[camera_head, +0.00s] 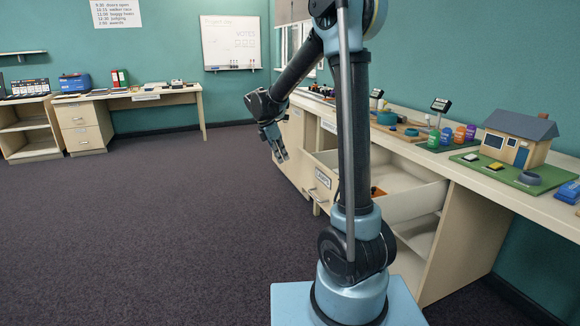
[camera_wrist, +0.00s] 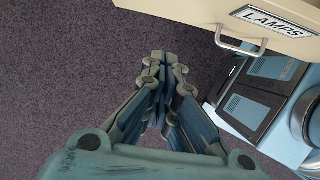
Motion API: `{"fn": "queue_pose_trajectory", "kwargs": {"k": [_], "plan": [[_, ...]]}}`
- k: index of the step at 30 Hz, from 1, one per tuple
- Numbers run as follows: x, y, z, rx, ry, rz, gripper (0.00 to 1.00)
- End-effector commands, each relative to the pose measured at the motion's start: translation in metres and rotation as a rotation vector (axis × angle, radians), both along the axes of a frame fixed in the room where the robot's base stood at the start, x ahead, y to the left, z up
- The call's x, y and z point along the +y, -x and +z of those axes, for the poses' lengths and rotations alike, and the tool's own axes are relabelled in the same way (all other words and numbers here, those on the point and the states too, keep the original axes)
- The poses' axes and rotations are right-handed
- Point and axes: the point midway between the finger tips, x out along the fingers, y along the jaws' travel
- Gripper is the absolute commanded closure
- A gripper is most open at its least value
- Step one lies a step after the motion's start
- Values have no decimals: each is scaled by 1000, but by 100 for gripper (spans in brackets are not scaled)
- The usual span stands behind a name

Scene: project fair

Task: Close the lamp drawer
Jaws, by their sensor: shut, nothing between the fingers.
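The lamp drawer (camera_head: 395,190) is pulled out of the cream counter in the head view, to the right of my gripper. Its front carries a label and a handle. In the wrist view the drawer front (camera_wrist: 240,28) shows at the upper right, with a "LAMPS" label (camera_wrist: 275,20) and a metal handle (camera_wrist: 240,42). My gripper (camera_head: 282,157) hangs in the air to the left of the drawer front, apart from it, fingers pointing down. In the wrist view my gripper (camera_wrist: 166,62) is shut and empty, with carpet beneath it. My arm hides part of the drawer.
The counter top (camera_head: 410,148) holds a model house (camera_head: 518,140), small colored pots (camera_head: 459,135) and other exhibits. A desk with drawers (camera_head: 85,125) and a shelf unit (camera_head: 30,130) stand at the back left. The carpet (camera_head: 150,230) to the left is clear.

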Motion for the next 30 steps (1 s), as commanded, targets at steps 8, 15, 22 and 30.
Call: {"fn": "queue_pose_trajectory", "kwargs": {"k": [8,15,22,30], "plan": [[-16,-5,-40,0,0,-3,100],[-31,-10,-80,-1,0,-4,100],[-58,-18,-85,-1,-2,-5,100],[-71,-22,-85,-1,-1,-3,100]]}}
